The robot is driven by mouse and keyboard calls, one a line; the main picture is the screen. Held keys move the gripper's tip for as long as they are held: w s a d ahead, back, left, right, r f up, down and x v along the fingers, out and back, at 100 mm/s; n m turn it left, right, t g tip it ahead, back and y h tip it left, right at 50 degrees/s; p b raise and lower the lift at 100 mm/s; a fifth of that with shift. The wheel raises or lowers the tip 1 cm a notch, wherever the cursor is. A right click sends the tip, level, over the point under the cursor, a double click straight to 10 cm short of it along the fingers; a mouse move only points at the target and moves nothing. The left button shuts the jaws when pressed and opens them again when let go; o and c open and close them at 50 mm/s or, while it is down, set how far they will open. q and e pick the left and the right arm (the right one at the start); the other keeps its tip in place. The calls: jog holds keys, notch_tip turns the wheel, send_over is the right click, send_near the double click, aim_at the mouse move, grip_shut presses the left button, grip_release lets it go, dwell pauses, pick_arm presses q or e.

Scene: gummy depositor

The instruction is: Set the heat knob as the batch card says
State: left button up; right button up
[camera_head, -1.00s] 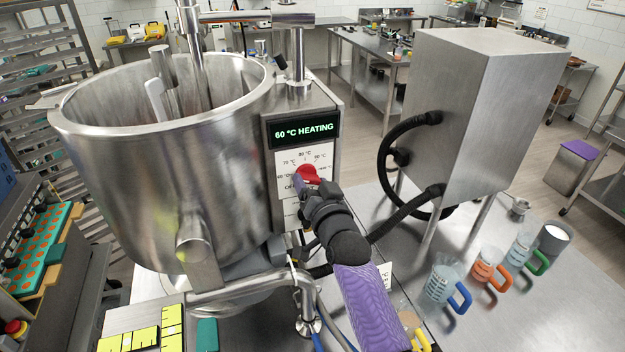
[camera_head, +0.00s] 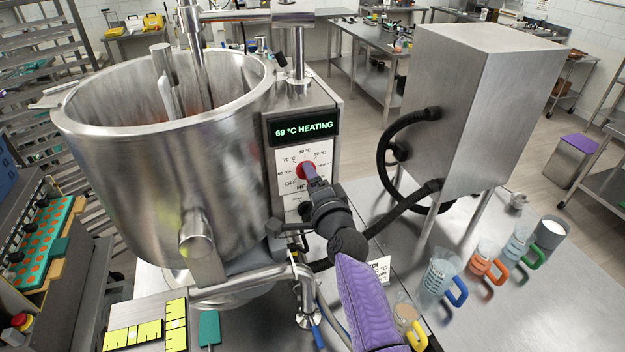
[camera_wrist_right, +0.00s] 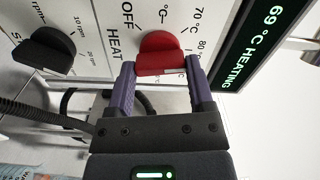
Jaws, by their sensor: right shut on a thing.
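The red heat knob (camera_head: 301,170) sits on the white dial plate of the kettle's control box, under a green display (camera_head: 303,128) reading 69 °C HEATING. My right gripper (camera_head: 312,172) is shut on the knob. In the right wrist view, the gripper's purple fingers (camera_wrist_right: 160,76) flank the red knob (camera_wrist_right: 160,48). The printed OFF, 70 °C and 80 °C marks show around it. The fingers partly cover the knob, and I cannot tell its exact setting. A white card with °C print (camera_head: 379,268) stands on the table behind my right arm; its text is too small to read. My left gripper is out of view.
A black rpm knob (camera_wrist_right: 46,50) sits beside the heat knob. A large steel kettle (camera_head: 160,150) stands left, and a steel cabinet (camera_head: 470,110) with black hoses right. Several handled jugs (camera_head: 440,280) stand on the table at right.

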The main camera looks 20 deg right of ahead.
jog(key=m, duration=1)
jog(key=shift+m+p, duration=0.4)
dwell(0.4)
jog(key=o, duration=1.2)
jog(key=shift+o, duration=0.2)
jog(key=shift+f, duration=0.1)
